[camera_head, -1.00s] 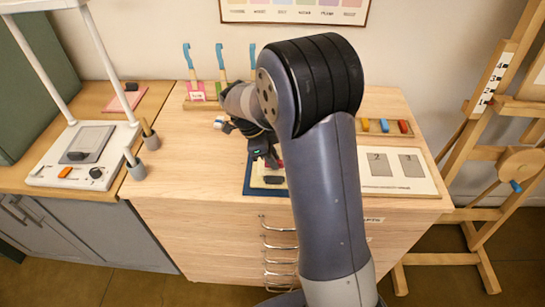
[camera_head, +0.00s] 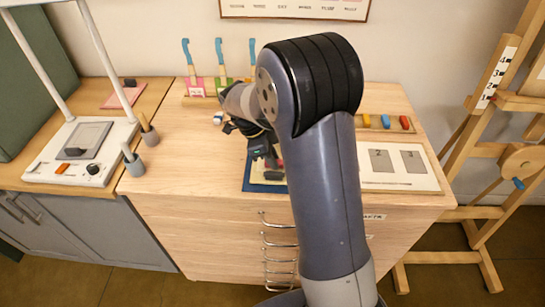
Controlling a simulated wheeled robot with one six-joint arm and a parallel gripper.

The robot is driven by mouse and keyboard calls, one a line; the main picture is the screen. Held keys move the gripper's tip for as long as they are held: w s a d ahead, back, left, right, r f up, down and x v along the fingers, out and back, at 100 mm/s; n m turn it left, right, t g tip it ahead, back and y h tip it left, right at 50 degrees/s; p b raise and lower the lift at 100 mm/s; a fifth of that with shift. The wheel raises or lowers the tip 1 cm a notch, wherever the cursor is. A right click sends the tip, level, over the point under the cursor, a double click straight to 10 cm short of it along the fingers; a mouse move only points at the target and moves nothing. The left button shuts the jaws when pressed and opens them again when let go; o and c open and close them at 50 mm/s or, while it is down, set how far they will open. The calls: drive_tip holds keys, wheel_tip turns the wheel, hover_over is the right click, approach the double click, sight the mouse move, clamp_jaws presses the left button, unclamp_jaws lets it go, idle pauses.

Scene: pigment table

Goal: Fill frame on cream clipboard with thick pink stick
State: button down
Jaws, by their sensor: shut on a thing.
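My gripper (camera_head: 264,158) is over the clipboard area at the front middle of the wooden cabinet top. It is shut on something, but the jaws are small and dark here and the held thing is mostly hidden. A bit of pink (camera_head: 280,162) shows right beside the jaws. Below is a cream clipboard (camera_head: 266,179) on a dark blue sheet (camera_head: 250,186), with a dark clip (camera_head: 273,175) at its front edge. My arm hides the right part of the clipboard, and its frame cannot be made out.
A white board (camera_head: 425,182) with numbered grey panels lies to the right. A tray with blue, yellow and red sticks (camera_head: 385,122) stands behind it. Blue-handled tools (camera_head: 219,55) stand upright at the back. Two grey cups (camera_head: 134,165) are at left, and an easel (camera_head: 490,130) is at right.

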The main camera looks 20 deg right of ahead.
drive_tip(key=shift+w+d+r, duration=0.1)
drive_tip(key=shift+w+d, duration=0.1)
drive_tip(key=shift+w, duration=0.4)
drive_tip(key=shift+w+d, duration=0.2)
drive_tip(key=shift+w, duration=0.35)
drive_tip(key=shift+w+d+f+p, duration=0.15)
drive_tip(key=shift+w+d, duration=0.1)
drive_tip(key=shift+w, duration=0.55)
drive_tip(key=shift+w+d+p, duration=0.2)
drive_tip(key=shift+w+d, duration=0.1)
drive_tip(key=shift+w, duration=0.5)
drive_tip(key=shift+w+d+f+p, duration=0.15)
drive_tip(key=shift+w+d, duration=0.1)
drive_tip(key=shift+w, duration=0.55)
drive_tip(key=shift+r, duration=0.15)
drive_tip(key=shift+s+a+r+b, duration=0.1)
drive_tip(key=shift+s+a+b, duration=0.1)
drive_tip(key=shift+s+b, duration=0.3)
drive_tip(key=shift+s+a+b, duration=0.15)
drive_tip(key=shift+s+a, duration=0.05)
drive_tip(key=shift+s, duration=0.5)
drive_tip(key=shift+s+a+b, duration=0.25)
drive_tip(key=shift+s+b, duration=0.15)
drive_tip(key=shift+s, duration=0.4)
drive_tip(key=shift+s+a+b, duration=0.3)
drive_tip(key=shift+s+b, duration=0.1)
drive_tip(key=shift+s, duration=0.4)
drive_tip(key=shift+s+a+b, duration=0.25)
drive_tip(key=shift+s+b, duration=0.15)
drive_tip(key=shift+s, duration=0.4)
